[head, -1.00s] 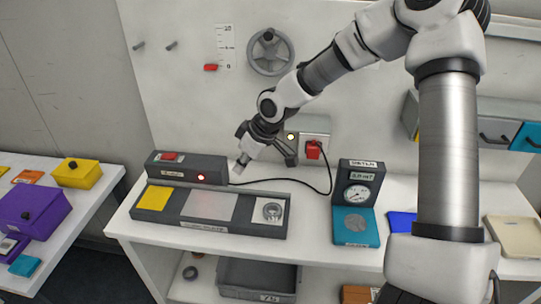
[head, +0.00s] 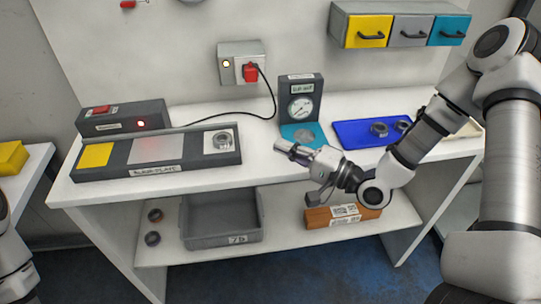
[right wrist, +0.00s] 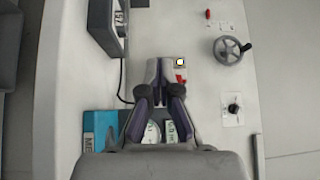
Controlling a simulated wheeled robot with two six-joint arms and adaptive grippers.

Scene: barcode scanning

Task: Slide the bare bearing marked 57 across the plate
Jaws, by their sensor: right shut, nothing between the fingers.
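The plate also has a yellow square and a bare grey metal middle. My right gripper (head: 284,146) is shut and empty, in front of the gauge stand and to the right of the plate, apart from the bearing. Its closed fingers also show in the right wrist view (right wrist: 161,70). At the lower left edge only a piece of my left arm shows; its gripper is out of view.
A dark box with a red light (head: 122,120) stands behind the plate. The gauge stand (head: 302,98) has a teal base. A blue tray (head: 352,135) holds bearings. On the shelf below are a grey bin (head: 222,240), two rings and an orange-brown block (head: 342,216). A cable crosses the tabletop.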

